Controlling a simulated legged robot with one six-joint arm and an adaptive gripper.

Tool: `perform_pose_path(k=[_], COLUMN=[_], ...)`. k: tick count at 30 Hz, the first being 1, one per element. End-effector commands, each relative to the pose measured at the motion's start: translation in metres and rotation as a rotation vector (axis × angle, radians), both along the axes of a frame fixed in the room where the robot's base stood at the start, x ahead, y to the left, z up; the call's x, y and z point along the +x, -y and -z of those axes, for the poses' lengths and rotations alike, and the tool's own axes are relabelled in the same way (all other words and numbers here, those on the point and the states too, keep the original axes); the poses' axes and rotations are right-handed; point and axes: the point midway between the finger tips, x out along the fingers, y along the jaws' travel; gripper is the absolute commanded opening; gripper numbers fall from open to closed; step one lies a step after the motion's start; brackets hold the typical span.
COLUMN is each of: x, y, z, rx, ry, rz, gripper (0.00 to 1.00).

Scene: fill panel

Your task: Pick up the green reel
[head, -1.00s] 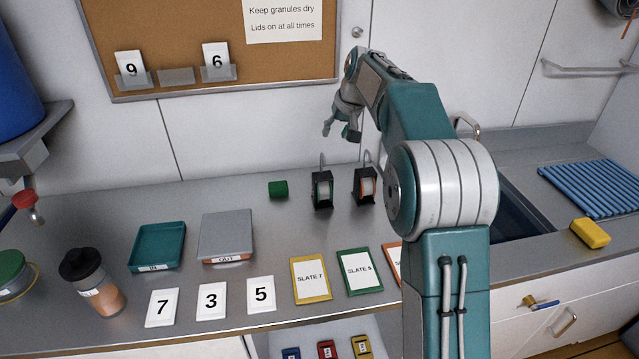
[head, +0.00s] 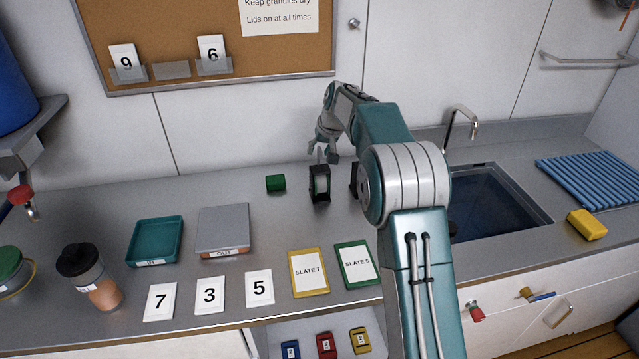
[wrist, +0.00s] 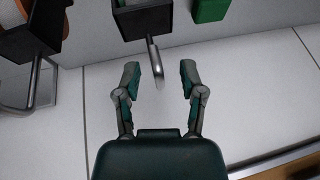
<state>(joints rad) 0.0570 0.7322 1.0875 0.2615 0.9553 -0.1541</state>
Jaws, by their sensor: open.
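A black holder (head: 319,198) stands on the counter with a pale, green-edged reel (head: 321,184) in it, likely the green reel. In the wrist view the holder (wrist: 143,20) shows at the top with a curved metal rod (wrist: 155,65) sticking out of it, and its reel is hidden. My gripper (head: 323,153) is open just above and behind this holder. In the wrist view my gripper (wrist: 159,75) has its fingers on either side of the rod's end, with nothing clasped.
A second black holder (head: 354,180), close on the right, is mostly hidden by my arm; the wrist view shows it (wrist: 30,35) with orange beside it. A solid green block (head: 275,183) lies to the left. The white wall is close behind. Trays and number cards lie in front.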

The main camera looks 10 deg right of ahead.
Motion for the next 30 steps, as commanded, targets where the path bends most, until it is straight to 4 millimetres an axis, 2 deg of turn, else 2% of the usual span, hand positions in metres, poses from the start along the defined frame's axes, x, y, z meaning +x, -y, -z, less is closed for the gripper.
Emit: perform_pose_path(k=[6,7,8,9,10,23,30], x=[0.001,0.001,0.001,0.001,0.001,0.001,0.001], y=[-0.001,-0.001,-0.001,0.0,0.0,0.0,0.0], z=[0.001,0.001,0.001,0.001,0.001,0.0,-0.017], rx=[0.0,0.0,0.0,0.0,0.0,0.0,-0.001], ry=[0.003,0.003,0.003,0.002,0.002,0.003,0.005], rz=[0.0,0.0,0.0,-0.001,-0.001,0.001,-0.001], gripper=[0.52,0.43,0.3,0.12,0.0,0.0,0.0])
